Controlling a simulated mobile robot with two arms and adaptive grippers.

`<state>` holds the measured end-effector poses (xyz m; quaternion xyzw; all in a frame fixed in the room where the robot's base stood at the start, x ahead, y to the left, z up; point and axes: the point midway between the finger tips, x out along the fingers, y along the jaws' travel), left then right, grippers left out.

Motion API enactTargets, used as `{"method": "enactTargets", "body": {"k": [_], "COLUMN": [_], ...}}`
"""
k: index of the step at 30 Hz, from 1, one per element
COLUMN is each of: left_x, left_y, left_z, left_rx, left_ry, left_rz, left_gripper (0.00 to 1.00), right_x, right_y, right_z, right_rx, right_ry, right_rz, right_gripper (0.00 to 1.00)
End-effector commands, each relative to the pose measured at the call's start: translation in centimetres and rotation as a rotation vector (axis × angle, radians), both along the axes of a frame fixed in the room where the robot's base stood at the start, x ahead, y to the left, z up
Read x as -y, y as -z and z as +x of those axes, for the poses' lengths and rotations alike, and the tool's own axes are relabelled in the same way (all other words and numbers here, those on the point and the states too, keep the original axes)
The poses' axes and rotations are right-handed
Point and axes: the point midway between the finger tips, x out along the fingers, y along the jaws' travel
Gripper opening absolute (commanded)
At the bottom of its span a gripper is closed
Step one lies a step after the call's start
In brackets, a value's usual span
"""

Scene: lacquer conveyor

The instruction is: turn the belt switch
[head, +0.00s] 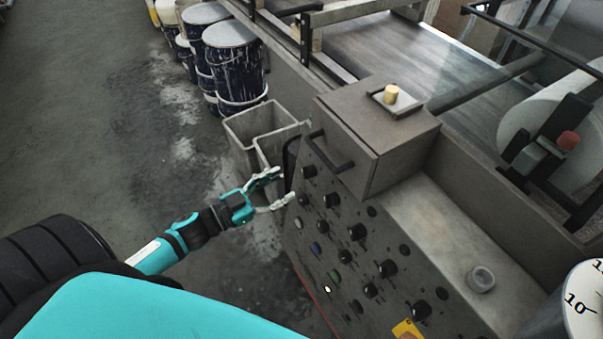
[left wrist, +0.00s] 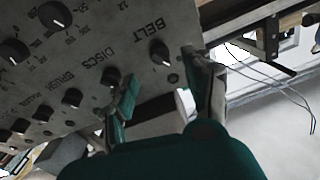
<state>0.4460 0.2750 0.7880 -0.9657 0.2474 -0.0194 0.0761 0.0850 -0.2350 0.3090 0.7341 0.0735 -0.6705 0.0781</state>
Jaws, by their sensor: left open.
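The belt switch (left wrist: 160,52) is a round black knob with a pale pointer line, beside the printed word BELT on a grey panel. In the left wrist view it sits just beyond and between my left gripper's fingertips (left wrist: 161,70), apart from them as far as I can tell. In the head view my left gripper (head: 286,185) is open and empty at the left edge of the control panel (head: 292,238). The labels are too small there to tell which knob is the belt switch. My right gripper is not in view.
Several other black knobs cover the panel, including one beside DISCS (left wrist: 113,77). A box with a handle (head: 367,140) stands above the panel. Grey bins (head: 246,126) and paint drums (head: 236,72) stand behind the gripper. The floor at left is clear.

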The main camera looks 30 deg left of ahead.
Motion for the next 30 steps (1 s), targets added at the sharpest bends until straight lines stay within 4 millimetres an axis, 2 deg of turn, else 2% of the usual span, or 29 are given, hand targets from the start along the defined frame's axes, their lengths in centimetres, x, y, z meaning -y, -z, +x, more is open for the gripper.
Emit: {"method": "enactTargets", "body": {"k": [3,9,15,22,23,30], "left_x": [1.2,2.6,3.1,3.2,3.2,3.2], "left_y": [-0.2,-0.1,0.0,0.0,0.0,0.0], "left_z": [2.3,4.8,5.7,5.8,5.8,5.7], "left_rx": [0.004,0.001,0.000,-0.001,-0.001,0.000], "left_ry": [0.000,-0.001,-0.001,-0.001,-0.001,0.000], "left_rz": [-0.002,0.000,0.000,0.000,0.000,0.000], "left_gripper": [0.52,0.52,0.52,0.52,0.51,0.19], "right_x": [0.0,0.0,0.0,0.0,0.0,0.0], "right_y": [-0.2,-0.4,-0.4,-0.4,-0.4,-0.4], "right_z": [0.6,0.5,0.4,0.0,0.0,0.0], "right_rx": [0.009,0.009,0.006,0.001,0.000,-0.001], "right_ry": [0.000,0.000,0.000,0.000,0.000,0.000], "right_rz": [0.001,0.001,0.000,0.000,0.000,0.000], "right_gripper": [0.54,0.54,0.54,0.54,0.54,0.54]}}
